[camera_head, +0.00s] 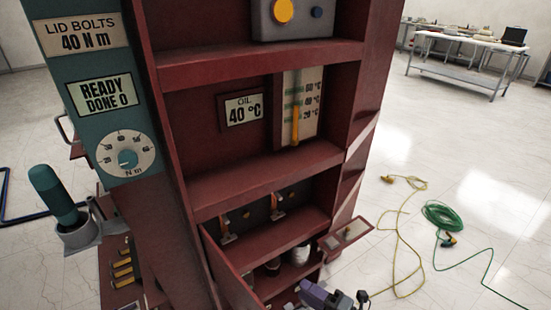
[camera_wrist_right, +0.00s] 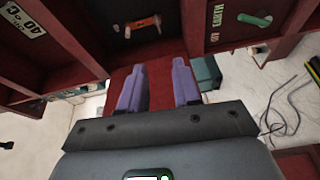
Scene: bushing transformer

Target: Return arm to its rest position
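My right gripper (camera_head: 326,297) shows at the bottom edge of the head view, in front of the lower part of the red cabinet (camera_head: 250,68). Only its purple finger parts and a bit of dark body show there. In the right wrist view its two purple fingers (camera_wrist_right: 158,88) stand apart with a gap between them. A red panel shows behind the gap, and I see nothing gripped. My left gripper and left arm are not in the head view.
An open red door (camera_head: 232,272) hangs at the cabinet's lower compartment, close to my right gripper. A teal-handled tool (camera_head: 55,195) stands in a holder at left. Yellow (camera_head: 400,235) and green cables (camera_head: 442,215) lie on the floor at right. A table (camera_head: 465,60) stands far back.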

